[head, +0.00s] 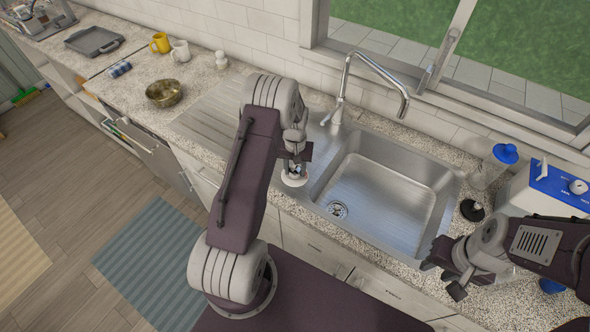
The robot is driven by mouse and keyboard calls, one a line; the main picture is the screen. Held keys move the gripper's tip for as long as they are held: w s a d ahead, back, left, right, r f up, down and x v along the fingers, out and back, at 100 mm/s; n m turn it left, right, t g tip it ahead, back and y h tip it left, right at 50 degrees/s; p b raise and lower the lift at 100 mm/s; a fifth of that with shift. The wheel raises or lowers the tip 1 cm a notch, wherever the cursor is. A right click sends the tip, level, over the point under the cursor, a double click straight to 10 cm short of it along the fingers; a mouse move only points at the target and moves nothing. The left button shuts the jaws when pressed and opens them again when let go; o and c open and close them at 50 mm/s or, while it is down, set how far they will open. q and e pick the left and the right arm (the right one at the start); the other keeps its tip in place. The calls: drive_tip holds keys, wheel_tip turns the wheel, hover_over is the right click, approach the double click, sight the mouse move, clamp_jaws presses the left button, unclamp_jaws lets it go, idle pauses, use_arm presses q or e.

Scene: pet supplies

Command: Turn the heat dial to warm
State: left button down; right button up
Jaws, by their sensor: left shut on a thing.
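A white appliance with a blue top panel (540,192) stands at the right end of the counter. A round white dial (578,187) sits on the panel; its setting is too small to read. My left gripper (295,172) is over the front left edge of the sink, far to the left of the dial. It is shut on a small, whitish, round thing (294,181), partly hidden by the fingers. My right gripper (443,279) is at the counter's front edge, left of and nearer than the appliance. Its fingers are apart and nothing shows between them.
The steel sink (385,195) and tall faucet (375,65) lie between my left gripper and the appliance. A clear container with a blue lid (505,153) and a small black thing (472,209) stand left of the appliance. A bowl (164,93) and mugs (180,50) stand at the left.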

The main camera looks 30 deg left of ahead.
sight(295, 170)
use_arm(q)
drive_tip(key=shift+r+m, duration=0.1)
drive_tip(key=shift+m, duration=0.9)
drive_tip(key=shift+w, duration=0.1)
drive_tip(key=c, duration=0.8)
unclamp_jaws()
drive_tip(key=shift+c, duration=0.2)
drive_tip(key=shift+s+r, duration=0.1)
drive_tip(key=shift+s, duration=0.1)
wheel_tip(295, 170, up, 8)
drive_tip(key=shift+r+b, duration=0.1)
drive_tip(key=shift+b, duration=0.95)
drive_tip(key=shift+r, duration=0.45)
